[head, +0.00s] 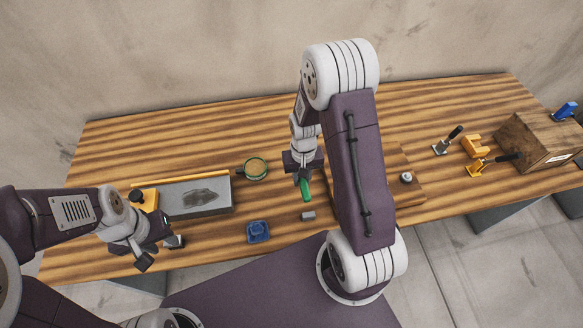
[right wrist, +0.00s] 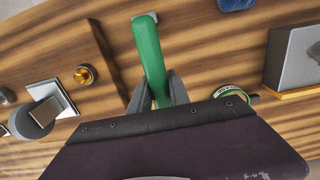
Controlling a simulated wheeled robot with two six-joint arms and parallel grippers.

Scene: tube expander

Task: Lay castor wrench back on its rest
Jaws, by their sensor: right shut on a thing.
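My right gripper (head: 303,178) is shut on a green-handled tool, which I take as the castor wrench (head: 305,190). In the right wrist view its green handle (right wrist: 150,55) stands out between the two fingers (right wrist: 158,95); the tool's other end is hidden behind the gripper. The tool is over the middle of the bench, and I cannot tell its exact height. I cannot tell for sure which thing is its rest. An orange cradle-like block (head: 474,147) stands at the right of the bench. My left gripper (head: 158,252) is open and empty at the front left edge.
A grey tray (head: 222,208), tape roll (head: 256,168), blue block (head: 258,232) and small grey block (head: 308,215) lie left and centre. A wooden board (head: 403,200), partly behind my right arm, bears a brass knob (right wrist: 85,75). Toggle clamps (head: 440,148) and a wooden box (head: 535,142) are right.

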